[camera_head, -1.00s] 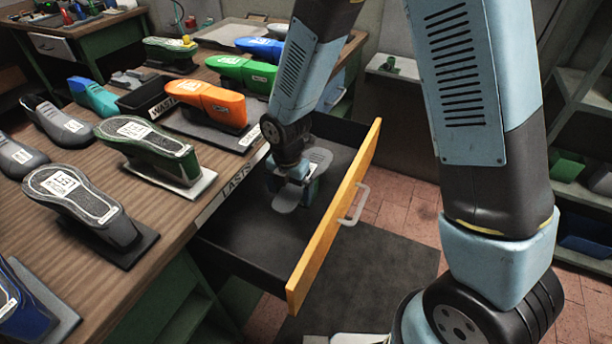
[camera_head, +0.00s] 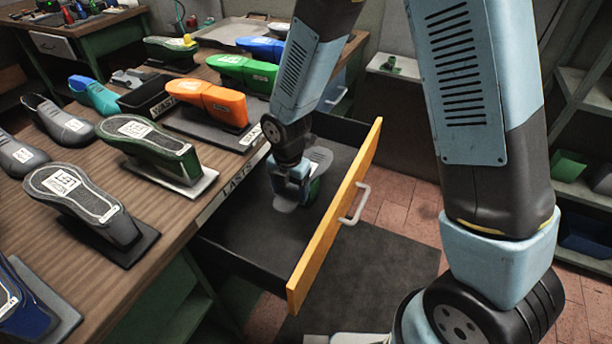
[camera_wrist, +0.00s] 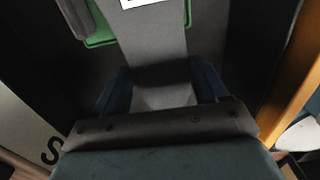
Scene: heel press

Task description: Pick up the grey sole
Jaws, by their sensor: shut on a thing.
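The grey sole (camera_head: 321,157) is over the open drawer, partly hidden behind my wrist in the head view. In the wrist view the grey sole (camera_wrist: 155,45) runs up the middle between my two dark fingers, with the edge of a white label at the top. My gripper (camera_head: 292,182) is inside the drawer's outline and is shut on the sole. In the wrist view the fingers of my gripper (camera_wrist: 160,88) stand on either side of it. I cannot tell whether the sole touches the drawer floor.
The dark drawer (camera_head: 250,238) has an orange front (camera_head: 335,215) close to the right of my gripper. A green item (camera_wrist: 101,28) lies beside the sole. The workbench (camera_head: 150,235) on the left holds an orange last (camera_head: 207,103) and several other lasts.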

